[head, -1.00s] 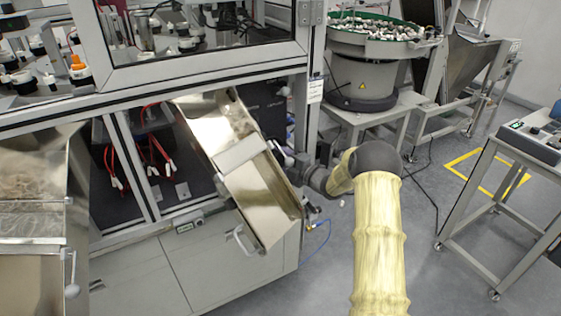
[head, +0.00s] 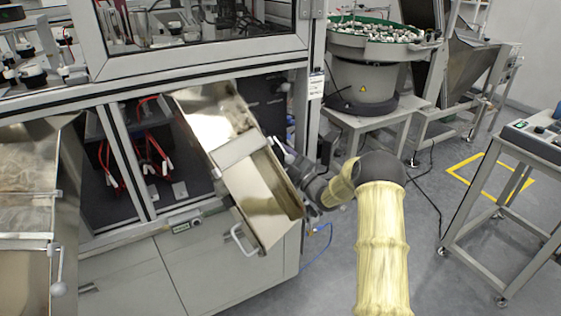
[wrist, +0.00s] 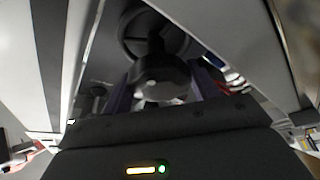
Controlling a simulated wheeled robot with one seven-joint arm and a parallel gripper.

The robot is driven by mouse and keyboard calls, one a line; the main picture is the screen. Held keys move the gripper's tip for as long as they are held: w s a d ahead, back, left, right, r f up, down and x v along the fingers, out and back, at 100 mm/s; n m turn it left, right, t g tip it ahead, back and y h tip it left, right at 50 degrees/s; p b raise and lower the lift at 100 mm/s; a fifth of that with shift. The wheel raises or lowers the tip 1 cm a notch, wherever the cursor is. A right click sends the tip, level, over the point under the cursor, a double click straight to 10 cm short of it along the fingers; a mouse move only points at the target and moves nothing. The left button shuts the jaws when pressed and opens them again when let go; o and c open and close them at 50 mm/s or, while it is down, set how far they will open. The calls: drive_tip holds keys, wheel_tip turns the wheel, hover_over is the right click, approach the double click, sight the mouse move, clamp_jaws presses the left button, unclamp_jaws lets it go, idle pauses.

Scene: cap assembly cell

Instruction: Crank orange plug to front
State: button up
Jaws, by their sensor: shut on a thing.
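No orange plug shows in either view now. In the head view, my gripper (head: 280,152) is at the right side of a tilted metal chute (head: 262,200), partly hidden behind its edge. In the wrist view, my gripper (wrist: 165,92) is shut on a dark, round knob (wrist: 160,75) with a lighter grey end. The knob sits between the two purplish fingers. What the knob is fixed to is dark and hard to tell.
A second metal chute (head: 25,215) with a side handle stands at left. The machine frame post (head: 310,120) is close to my arm. A bowl feeder (head: 365,75) stands behind, and a grey table (head: 505,190) at right.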

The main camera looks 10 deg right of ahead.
drive_tip(key=shift+f, duration=0.15)
drive_tip(key=o, duration=1)
drive_tip(key=shift+s+d, duration=0.35)
drive_tip(key=shift+s, duration=0.05)
drive_tip(key=r+v, duration=0.1)
drive_tip(key=v, duration=0.7)
drive_tip(key=r+v, duration=0.1)
drive_tip(key=v, duration=0.3)
drive_tip(key=shift+s+d+r, duration=0.1)
drive_tip(key=shift+s+r, duration=0.2)
drive_tip(key=shift+r, duration=0.05)
